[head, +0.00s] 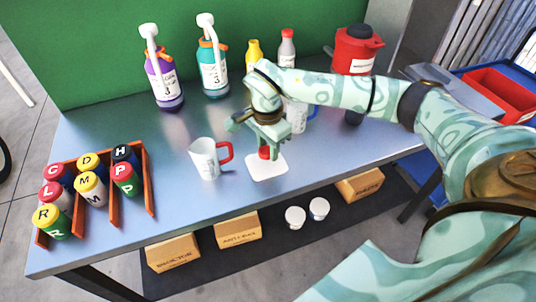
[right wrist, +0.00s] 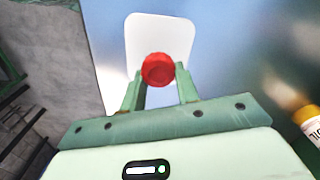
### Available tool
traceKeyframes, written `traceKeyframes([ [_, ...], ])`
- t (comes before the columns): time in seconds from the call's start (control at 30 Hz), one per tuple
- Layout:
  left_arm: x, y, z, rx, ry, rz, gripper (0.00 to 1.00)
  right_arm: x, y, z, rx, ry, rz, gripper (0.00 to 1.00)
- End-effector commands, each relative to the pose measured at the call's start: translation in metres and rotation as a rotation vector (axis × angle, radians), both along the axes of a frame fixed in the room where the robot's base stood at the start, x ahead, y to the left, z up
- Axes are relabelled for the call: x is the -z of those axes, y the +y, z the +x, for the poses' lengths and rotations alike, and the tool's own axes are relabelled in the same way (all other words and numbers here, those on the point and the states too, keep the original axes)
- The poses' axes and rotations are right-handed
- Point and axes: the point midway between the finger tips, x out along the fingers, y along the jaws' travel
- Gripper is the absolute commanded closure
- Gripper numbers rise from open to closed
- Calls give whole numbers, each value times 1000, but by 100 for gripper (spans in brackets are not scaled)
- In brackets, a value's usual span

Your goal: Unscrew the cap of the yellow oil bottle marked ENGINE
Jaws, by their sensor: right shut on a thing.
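The yellow bottle (head: 254,52) stands at the back of the bench, partly hidden behind my right arm. Its narrow top shows yellow with no red on it, and its marking cannot be read. My right gripper (head: 264,148) points down over a white square pad (head: 267,170) near the bench's front. It is shut on a red cap (head: 264,153). The right wrist view shows the cap (right wrist: 158,69) between the fingertips, in front of the pad (right wrist: 160,32). I cannot tell whether the cap touches the pad. My left gripper is not in view.
A grey bottle with a red cap (head: 287,50) stands beside the yellow one. A measuring jug (head: 205,160) is just left of the pad. Purple (head: 163,80) and teal (head: 212,68) pump bottles, a red container (head: 355,50) and a rack of lettered cans (head: 148,180) surround the clear middle.

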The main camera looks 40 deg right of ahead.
Motion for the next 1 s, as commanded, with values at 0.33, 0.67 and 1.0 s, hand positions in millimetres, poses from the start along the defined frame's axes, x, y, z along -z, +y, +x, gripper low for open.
traceKeyframes([
  [0.33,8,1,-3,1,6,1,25,25,0,-2,0,3,0,96],
  [0.67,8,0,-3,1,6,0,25,27,0,-2,-1,3,0,47],
  [1.0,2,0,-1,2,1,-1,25,6,0,-1,-1,-2,-2,47],
])
